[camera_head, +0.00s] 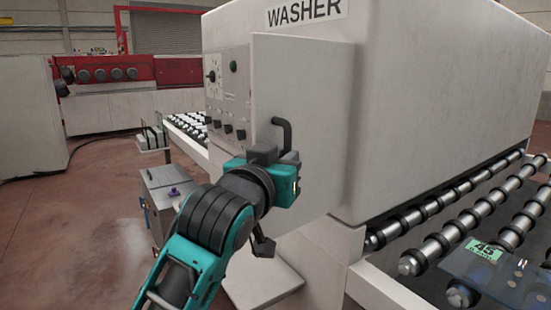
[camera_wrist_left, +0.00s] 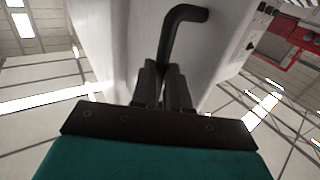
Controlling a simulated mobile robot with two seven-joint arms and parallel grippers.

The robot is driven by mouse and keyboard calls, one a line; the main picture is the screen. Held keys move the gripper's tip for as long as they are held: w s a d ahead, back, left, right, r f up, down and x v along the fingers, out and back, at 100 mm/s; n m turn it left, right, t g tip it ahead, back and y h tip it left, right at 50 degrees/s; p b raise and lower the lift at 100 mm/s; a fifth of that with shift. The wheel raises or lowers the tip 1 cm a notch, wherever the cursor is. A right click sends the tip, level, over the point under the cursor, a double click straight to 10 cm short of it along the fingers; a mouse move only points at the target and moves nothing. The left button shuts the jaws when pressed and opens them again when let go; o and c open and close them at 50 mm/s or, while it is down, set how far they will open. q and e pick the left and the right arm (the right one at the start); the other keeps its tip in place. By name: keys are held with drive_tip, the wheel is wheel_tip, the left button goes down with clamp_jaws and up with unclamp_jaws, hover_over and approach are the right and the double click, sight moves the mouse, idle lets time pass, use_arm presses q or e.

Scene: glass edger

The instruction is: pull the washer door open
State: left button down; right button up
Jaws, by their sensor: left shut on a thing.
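The washer (camera_head: 430,90) is a large pale cabinet with a WASHER label on top. Its door (camera_head: 305,75) is a flat pale panel on the front, right of the control panel. I cannot tell for sure whether a gap shows behind it. A black bent door handle (camera_head: 286,127) sticks out from the door. My left gripper (camera_head: 292,160) is shut on the lower part of this handle and hides that part. In the left wrist view the fingers (camera_wrist_left: 166,85) close around the handle's straight bar, and the bend of the handle (camera_wrist_left: 187,14) shows beyond them. My right gripper is out of view.
The control panel (camera_head: 228,95) with knobs is left of the door. A roller conveyor (camera_head: 450,230) runs at the right, with a dark plate marked 45 (camera_head: 500,270) near the corner. A small grey cabinet (camera_head: 165,190) stands at the left. Open floor (camera_head: 80,240) lies left of my arm.

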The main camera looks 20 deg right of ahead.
use_arm(q)
drive_tip(key=shift+s+d+r, duration=0.25)
drive_tip(key=shift+s+d, duration=0.05)
drive_tip(key=shift+d, duration=0.05)
drive_tip(key=c, duration=1.5)
unclamp_jaws()
drive_tip(key=shift+o, duration=0.6)
drive_tip(key=shift+w+d+f, duration=0.15)
drive_tip(key=shift+d+f, duration=0.05)
drive_tip(key=shift+d, duration=0.15)
drive_tip(key=shift+o, duration=1.3)
drive_tip(key=shift+a, duration=0.1)
drive_tip(key=b+v, duration=0.1)
drive_tip(key=v, duration=1.2)
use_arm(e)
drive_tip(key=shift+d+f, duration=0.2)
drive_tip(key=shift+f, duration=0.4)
